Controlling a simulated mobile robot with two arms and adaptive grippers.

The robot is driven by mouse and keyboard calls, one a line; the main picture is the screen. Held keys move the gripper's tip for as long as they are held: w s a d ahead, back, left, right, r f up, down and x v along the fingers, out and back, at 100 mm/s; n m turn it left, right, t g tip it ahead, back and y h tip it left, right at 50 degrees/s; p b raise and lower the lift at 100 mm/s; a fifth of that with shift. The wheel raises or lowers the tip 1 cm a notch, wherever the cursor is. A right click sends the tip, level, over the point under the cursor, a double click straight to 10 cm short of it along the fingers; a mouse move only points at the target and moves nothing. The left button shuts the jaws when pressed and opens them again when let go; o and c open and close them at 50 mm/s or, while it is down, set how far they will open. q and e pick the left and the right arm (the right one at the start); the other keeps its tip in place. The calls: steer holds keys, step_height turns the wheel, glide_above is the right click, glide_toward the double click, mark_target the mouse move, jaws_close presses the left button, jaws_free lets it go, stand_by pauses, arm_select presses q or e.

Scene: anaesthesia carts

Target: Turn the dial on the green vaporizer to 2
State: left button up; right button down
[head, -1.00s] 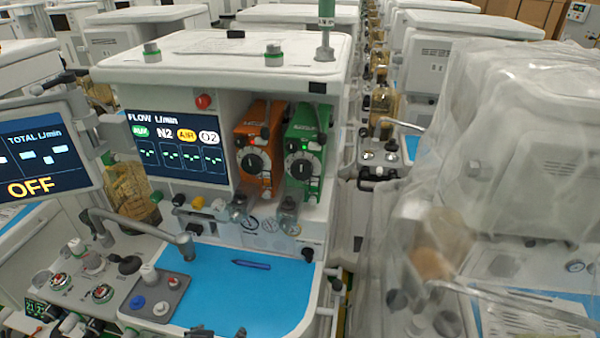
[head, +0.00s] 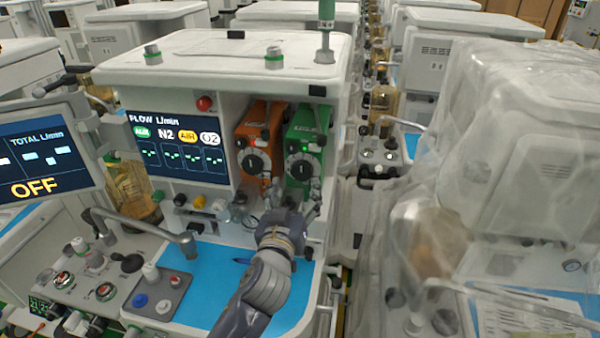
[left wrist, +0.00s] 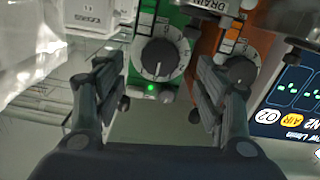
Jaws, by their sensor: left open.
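The green vaporizer (head: 308,140) stands at the right in the cart's bay, with its black and white dial (head: 300,168) facing me. In the left wrist view the dial (left wrist: 160,60) shows large and upside down, just beyond the fingers and between them. My left gripper (head: 294,195) is raised in front of the lower part of the green vaporizer. In the left wrist view its fingers (left wrist: 155,85) are open, apart from each other, with nothing between them. I cannot read the dial's setting clearly. My right gripper is not in view.
An orange vaporizer (head: 258,140) stands close at the left of the green one. A flow screen (head: 178,148) is further left. A blue work surface (head: 205,290) with a pen lies below my arm. A plastic-covered cart (head: 520,150) stands to the right.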

mark_target(301, 174)
arm_select(q)
steer(key=shift+p+x, duration=0.6)
steer(key=shift+x, duration=2.3)
steer(key=shift+f, duration=0.1)
steer(key=c, duration=1.1)
